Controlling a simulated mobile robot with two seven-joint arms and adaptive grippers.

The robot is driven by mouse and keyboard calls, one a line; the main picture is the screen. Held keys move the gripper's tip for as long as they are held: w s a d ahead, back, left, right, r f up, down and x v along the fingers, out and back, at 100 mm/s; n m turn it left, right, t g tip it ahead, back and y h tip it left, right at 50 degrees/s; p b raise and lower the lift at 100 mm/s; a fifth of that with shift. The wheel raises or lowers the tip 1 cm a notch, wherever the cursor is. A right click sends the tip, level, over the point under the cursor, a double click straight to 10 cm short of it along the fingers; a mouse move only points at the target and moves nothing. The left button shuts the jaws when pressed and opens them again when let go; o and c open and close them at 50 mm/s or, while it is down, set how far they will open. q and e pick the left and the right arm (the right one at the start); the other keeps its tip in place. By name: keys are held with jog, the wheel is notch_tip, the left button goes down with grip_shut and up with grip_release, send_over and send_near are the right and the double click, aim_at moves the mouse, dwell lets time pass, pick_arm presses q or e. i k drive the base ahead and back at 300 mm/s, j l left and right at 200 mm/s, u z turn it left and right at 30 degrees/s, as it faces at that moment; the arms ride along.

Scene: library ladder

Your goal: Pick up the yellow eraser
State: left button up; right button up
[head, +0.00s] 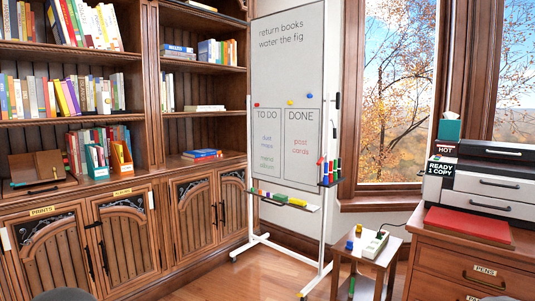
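A yellow block-like piece, which looks like the yellow eraser (297,202), lies near the right end of the whiteboard's tray (310,208). Green pieces (281,198) lie beside it on the left. A smaller yellow item (349,245) sits on the small side table (371,257); I cannot tell exactly what it is. Neither of my grippers is in view, so nothing shows as held.
The whiteboard (289,100) stands on a white wheeled frame. The side table also bears a blue item (358,229) and a white power strip (375,245). Bookcases (150,120) fill the left; a drawer cabinet (468,265) with a printer (485,185) stands right. Floor (260,275) is open in front.

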aim_at(293, 202)
jog(key=i+l+z, duration=0.15)
jog(key=i, duration=0.35)
jog(key=i+l+z, duration=0.15)
jog(key=i, duration=0.35)
